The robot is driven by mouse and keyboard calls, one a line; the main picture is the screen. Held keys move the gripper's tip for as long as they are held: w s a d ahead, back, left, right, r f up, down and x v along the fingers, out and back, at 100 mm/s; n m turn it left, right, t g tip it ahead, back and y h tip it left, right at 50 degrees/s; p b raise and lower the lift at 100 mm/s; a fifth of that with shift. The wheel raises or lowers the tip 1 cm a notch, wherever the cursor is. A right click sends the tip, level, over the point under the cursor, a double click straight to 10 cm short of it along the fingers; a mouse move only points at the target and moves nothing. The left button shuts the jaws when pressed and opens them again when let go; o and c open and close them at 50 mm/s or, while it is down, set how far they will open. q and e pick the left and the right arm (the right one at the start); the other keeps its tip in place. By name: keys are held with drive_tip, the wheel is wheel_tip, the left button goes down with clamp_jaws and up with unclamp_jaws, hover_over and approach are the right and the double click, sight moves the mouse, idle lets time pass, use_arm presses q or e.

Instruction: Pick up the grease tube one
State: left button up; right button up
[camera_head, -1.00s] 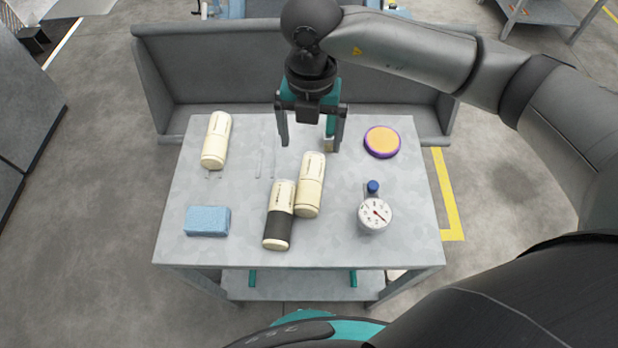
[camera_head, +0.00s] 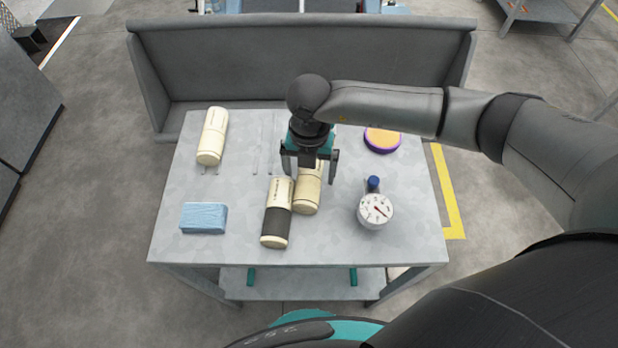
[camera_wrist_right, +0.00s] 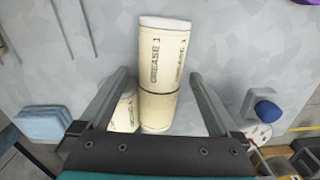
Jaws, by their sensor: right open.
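The grease tube one (camera_head: 307,198) is a cream cylinder lying on the table, its far part hidden under my right gripper (camera_head: 311,176) in the head view. In the right wrist view the tube (camera_wrist_right: 163,65) reads "GREASE 1" and has a dark seam line. My right gripper is open, its fingers (camera_wrist_right: 158,76) on either side of the tube in that view, with nothing held. The height of the fingers over the tube is hard to tell. My left gripper is not in view.
A dark-banded cream tube (camera_head: 276,222) lies close on the left of grease tube one. Another cream tube (camera_head: 212,137) lies far left, a blue sponge (camera_head: 203,218) near left. A gauge (camera_head: 376,210), a blue-capped item (camera_head: 373,184) and a purple-orange disc (camera_head: 382,140) are right.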

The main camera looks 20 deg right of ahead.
sight(309, 171)
drive_tip(key=shift+f, duration=0.1)
clamp_jaws()
idle(0.8)
wheel_tip(309, 171, up, 20)
drive_tip(key=p, duration=0.3)
drive_tip(key=w+d+r+m+b, duration=0.1)
drive_tip(key=d+r+m, duration=0.1)
drive_tip(key=m, duration=1.3)
drive_tip(key=w+d+r+m+b, duration=0.1)
drive_tip(key=d+r+m, duration=0.1)
drive_tip(key=m, duration=1.4)
drive_tip(key=shift+w+d+r, duration=0.15)
drive_tip(key=shift+w+d, duration=0.1)
drive_tip(key=shift+w, duration=0.05)
